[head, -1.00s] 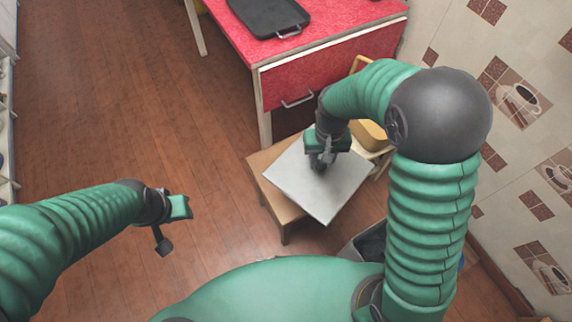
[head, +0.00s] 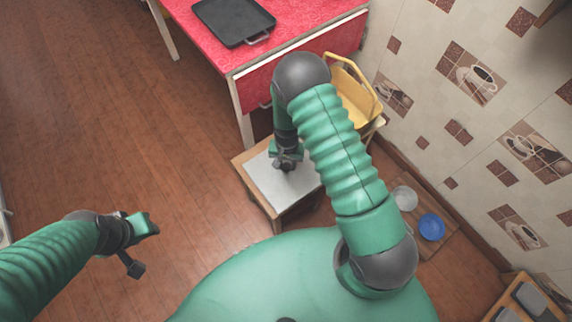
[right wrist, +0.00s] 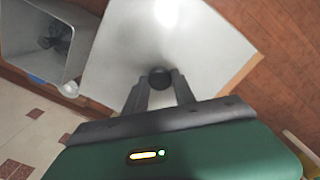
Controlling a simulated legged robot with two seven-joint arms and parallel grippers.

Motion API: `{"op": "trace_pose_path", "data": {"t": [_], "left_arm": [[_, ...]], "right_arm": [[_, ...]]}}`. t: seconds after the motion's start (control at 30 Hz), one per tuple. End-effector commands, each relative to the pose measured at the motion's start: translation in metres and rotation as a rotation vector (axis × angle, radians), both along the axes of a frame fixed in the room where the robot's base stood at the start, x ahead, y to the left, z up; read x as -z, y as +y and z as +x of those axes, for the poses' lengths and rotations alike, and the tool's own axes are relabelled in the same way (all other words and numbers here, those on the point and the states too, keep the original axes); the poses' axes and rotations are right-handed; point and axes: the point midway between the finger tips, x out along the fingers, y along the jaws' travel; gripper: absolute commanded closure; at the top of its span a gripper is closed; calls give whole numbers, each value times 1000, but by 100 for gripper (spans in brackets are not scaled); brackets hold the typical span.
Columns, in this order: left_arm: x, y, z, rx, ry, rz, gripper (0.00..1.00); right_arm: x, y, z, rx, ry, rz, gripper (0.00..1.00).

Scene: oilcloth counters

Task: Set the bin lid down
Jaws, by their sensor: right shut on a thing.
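The bin lid (head: 265,186) is a flat, pale grey square plate with a dark round knob. It lies level over a small wooden stool (head: 243,162), whose edge shows around it; I cannot tell whether a gap is left between them. My right gripper (head: 287,163) is above the lid. In the right wrist view its two dark fingers (right wrist: 160,88) are shut on the knob of the lid (right wrist: 120,45). The bin (right wrist: 50,40), a grey open box, shows at the left there.
A red-covered table (head: 190,45) with a black tray (head: 233,20) stands behind the stool. A board with a white bowl (head: 405,198) and a blue bowl (head: 431,227) lies by the tiled wall. Floor at left is clear.

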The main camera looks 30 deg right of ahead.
Motion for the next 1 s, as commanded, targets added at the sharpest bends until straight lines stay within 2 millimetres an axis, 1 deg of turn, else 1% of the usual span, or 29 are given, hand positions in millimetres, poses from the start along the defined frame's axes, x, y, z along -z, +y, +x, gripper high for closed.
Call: {"op": "trace_pose_path", "data": {"t": [0.13,0.17,0.2,0.27,0.33,0.6,0.63,0.7,0.77,0.8,1.0], "left_arm": [[3,0,0,0,0,0,64],[4,0,0,0,-1,0,64],[7,0,0,0,0,0,64],[11,0,0,0,0,0,64],[12,0,0,0,0,0,64],[12,0,0,0,0,0,64],[11,0,0,0,0,0,64],[11,0,0,0,0,0,64],[11,0,0,0,0,0,64],[11,0,0,0,-1,0,64],[11,0,0,0,0,0,64]], "right_arm": [[2,-6,15,0,-2,0,100],[6,-7,15,0,2,0,100],[16,-7,14,0,4,0,100],[28,-6,13,0,4,1,100],[37,-6,14,0,3,1,100],[38,-6,15,0,1,1,100],[38,-6,14,0,1,1,66],[37,-6,14,0,1,1,57],[37,-6,14,0,1,1,49],[37,-6,14,0,1,1,47],[37,-6,14,0,1,1,47]]}}
